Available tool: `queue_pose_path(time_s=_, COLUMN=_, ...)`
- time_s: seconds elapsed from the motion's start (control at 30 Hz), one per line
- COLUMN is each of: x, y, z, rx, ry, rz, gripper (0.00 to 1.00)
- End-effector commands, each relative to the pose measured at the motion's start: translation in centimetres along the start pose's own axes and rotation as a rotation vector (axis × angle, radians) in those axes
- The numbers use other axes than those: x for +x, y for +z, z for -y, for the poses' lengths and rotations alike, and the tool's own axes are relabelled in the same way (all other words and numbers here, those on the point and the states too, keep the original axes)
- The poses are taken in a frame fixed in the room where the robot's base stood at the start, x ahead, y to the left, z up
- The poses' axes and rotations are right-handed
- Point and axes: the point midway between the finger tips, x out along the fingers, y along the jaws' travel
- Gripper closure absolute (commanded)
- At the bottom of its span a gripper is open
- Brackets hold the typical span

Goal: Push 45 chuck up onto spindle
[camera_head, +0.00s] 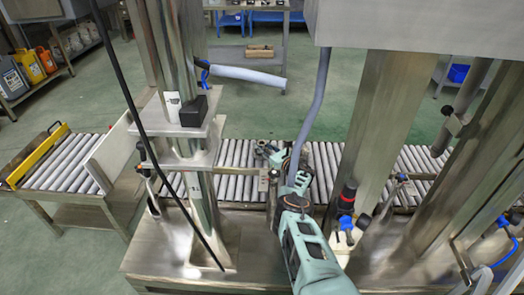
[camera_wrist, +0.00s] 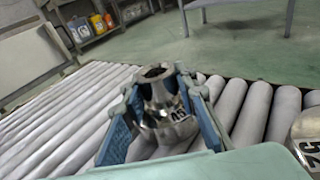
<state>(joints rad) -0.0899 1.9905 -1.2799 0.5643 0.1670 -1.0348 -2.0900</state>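A shiny metal chuck (camera_wrist: 160,108) stands out in the wrist view, between the two blue-padded fingers of my gripper (camera_wrist: 160,88). It has a round opening at its top and a dark number on its side that I cannot read surely. The fingertips appear to press on the chuck from both sides. In the head view my gripper (camera_head: 272,156) is over the roller conveyor, behind the metal bench, and the chuck there is too small to make out. I cannot pick out the spindle with certainty; a large machine head (camera_head: 400,22) hangs at the upper right.
The roller conveyor (camera_head: 237,154) runs behind the bench (camera_head: 255,235). Steel columns (camera_head: 375,130) stand close on both sides of my arm, with a grey hose (camera_head: 317,110) between them. A metal cylinder marked 25 (camera_wrist: 308,140) is at the wrist view's right edge.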

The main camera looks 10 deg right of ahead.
Motion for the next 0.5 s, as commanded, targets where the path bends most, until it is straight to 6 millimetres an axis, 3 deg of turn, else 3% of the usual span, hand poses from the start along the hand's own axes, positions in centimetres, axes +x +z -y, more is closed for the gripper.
queue_pose_path(time_s=0.13, x=0.0, y=0.0, z=-0.01, rx=0.0, ry=0.0, rz=0.0, gripper=1.0)
queue_pose_path(time_s=0.5, x=0.02, y=0.75, z=-0.03, rx=0.0, ry=0.001, rz=0.004, gripper=1.0)
